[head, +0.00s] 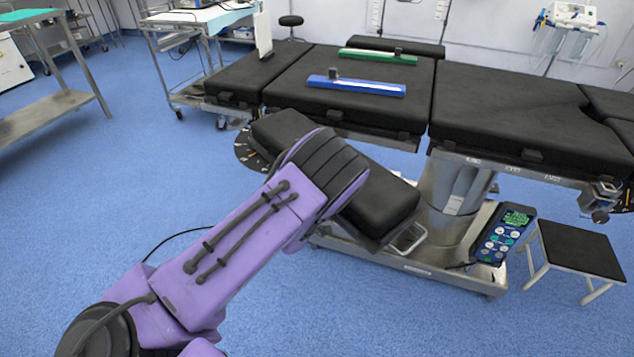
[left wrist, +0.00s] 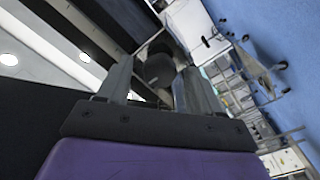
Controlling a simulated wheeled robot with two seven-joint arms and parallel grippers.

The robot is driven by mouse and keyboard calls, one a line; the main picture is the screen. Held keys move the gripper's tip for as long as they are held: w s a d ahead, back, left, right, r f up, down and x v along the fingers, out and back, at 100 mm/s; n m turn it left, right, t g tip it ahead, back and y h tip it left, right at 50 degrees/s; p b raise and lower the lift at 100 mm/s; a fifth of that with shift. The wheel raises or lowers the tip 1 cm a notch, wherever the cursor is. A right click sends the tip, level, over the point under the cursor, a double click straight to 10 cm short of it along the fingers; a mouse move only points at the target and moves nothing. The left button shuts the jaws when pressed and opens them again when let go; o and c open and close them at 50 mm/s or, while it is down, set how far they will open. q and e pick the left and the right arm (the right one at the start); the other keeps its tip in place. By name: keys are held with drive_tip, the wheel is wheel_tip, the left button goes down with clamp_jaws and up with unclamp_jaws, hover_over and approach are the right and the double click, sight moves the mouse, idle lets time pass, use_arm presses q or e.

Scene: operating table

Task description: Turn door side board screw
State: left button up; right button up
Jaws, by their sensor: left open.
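The operating table (head: 500,103) has black pads and stands across the head view. A black padded board (head: 385,208) slants out from its near side, partly behind my purple left arm. I cannot make out its screw in the head view. My left gripper is hidden there. In the left wrist view my left gripper (left wrist: 157,82) is open, with one finger on each side. A dark rounded thing (left wrist: 159,68) shows between the fingers; I cannot tell what it is or how far away. My right gripper is not in view.
A blue bar (head: 357,87) and a green bar (head: 378,56) lie on the table top. A hand control (head: 506,236) is at the table base, beside a black step stool (head: 578,249). A metal trolley (head: 190,70) stands behind at left. Blue floor is open at left.

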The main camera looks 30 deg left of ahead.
use_arm(q)
drive_tip(key=c, duration=1.1)
drive_tip(key=shift+o, duration=0.2)
